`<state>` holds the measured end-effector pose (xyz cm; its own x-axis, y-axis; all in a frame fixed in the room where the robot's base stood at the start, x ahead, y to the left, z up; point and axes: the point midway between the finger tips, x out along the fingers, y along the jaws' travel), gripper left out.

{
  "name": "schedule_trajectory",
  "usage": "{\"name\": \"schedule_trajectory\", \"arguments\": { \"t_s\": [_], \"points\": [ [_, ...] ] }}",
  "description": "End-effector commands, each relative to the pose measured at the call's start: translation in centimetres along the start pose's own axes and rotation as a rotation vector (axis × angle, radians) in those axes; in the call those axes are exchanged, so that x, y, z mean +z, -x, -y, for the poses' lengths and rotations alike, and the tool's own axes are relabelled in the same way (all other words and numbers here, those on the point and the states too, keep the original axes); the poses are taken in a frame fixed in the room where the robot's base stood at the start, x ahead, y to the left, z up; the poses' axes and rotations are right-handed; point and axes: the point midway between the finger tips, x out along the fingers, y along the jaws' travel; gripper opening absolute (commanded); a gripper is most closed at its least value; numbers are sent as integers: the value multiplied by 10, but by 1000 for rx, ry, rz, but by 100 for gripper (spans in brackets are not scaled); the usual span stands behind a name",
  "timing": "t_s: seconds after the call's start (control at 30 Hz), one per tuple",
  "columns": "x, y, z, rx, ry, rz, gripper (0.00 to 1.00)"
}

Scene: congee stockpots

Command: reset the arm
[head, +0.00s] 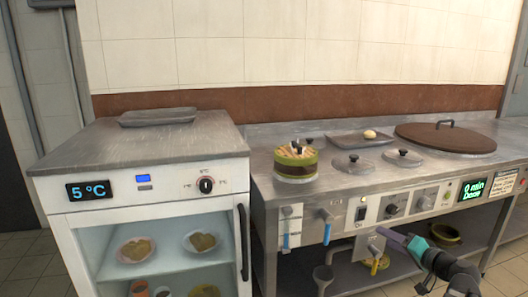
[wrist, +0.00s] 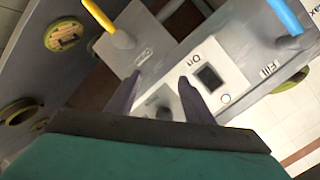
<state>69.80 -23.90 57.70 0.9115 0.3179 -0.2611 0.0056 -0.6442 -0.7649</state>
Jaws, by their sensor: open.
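My gripper (head: 384,236) is in front of the stove's front panel (head: 345,218) in the head view, with my arm coming in from the lower right. In the wrist view the two dark fingers of my gripper (wrist: 161,90) are apart, with nothing held between them. Beyond the fingers are a panel with a dark rocker switch (wrist: 210,78) marked "On", a yellow lever (wrist: 100,17) and a blue lever (wrist: 285,16). I cannot tell whether the fingers touch the panel.
A glass-fronted fridge (head: 145,220) showing 5 °C stands left. A green display (head: 473,189) reads "0 min Done".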

Motion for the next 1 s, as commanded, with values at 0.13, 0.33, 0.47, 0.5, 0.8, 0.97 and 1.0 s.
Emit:
{"name": "schedule_trajectory", "arguments": {
  "t_s": [0.13, 0.33, 0.47, 0.5, 0.8, 0.97, 1.0],
  "points": [
    [27, -14, 2, 37, -15, 87, 48],
    [69, -27, -1, 91, -30, 202, 48],
    [97, -33, -3, 126, -36, 277, 48],
    [105, -35, -3, 136, -37, 300, 48],
    [171, -37, -4, 222, -42, 474, 48],
    [205, -32, -4, 271, -40, 565, 48],
    [213, -30, -4, 283, -39, 587, 48]
  ]
}}
